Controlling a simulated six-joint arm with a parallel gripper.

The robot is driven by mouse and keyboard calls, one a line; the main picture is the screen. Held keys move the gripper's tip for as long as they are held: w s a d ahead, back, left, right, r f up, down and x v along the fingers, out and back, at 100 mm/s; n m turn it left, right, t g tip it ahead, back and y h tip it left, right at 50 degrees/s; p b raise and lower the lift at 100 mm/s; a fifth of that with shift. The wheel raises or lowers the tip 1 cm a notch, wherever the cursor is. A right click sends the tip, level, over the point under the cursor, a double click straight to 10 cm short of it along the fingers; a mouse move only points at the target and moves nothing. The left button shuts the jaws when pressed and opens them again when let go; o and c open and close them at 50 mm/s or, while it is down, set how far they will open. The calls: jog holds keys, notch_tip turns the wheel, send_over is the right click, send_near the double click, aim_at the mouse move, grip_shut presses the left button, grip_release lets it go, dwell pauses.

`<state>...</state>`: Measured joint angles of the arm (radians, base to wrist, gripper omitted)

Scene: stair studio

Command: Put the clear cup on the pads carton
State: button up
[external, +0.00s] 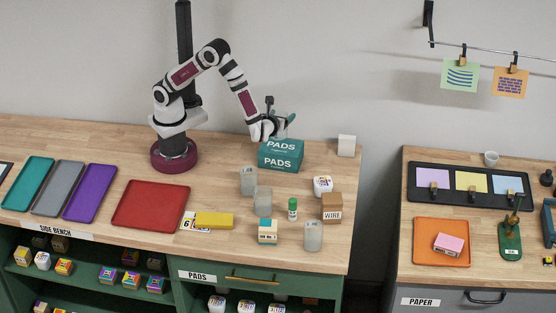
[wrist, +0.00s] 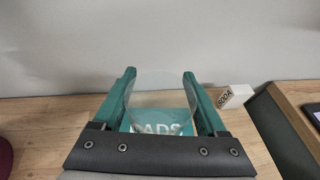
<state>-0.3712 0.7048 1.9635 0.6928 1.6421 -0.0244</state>
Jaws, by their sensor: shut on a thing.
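The clear cup (wrist: 160,92) is between the two teal fingers of my gripper (wrist: 160,88) in the wrist view, and my gripper is shut on it. The teal pads carton (external: 281,157), with white PADS lettering, stands at the back of the bench. My gripper (external: 284,120) is at the carton's top in the external view, where the cup is hard to make out. In the wrist view the carton's lettering (wrist: 162,129) shows through and below the cup. I cannot tell whether the cup touches the carton.
A white box (external: 346,145) stands right of the carton; it also shows in the wrist view (wrist: 236,96). Grey containers (external: 248,181), a WIRE box (external: 332,208) and a green-labelled bottle (external: 293,208) stand in front. A red tray (external: 150,205) lies left. A gap separates the benches.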

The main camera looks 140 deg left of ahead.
jog(key=f, duration=0.1)
jog(key=a+f, duration=0.1)
jog(key=f, duration=0.3)
jog(key=shift+s+a, duration=0.2)
jog(key=shift+s, duration=0.1)
jog(key=shift+f, duration=0.1)
jog(key=o, duration=1.3)
jog(key=shift+c, duration=0.2)
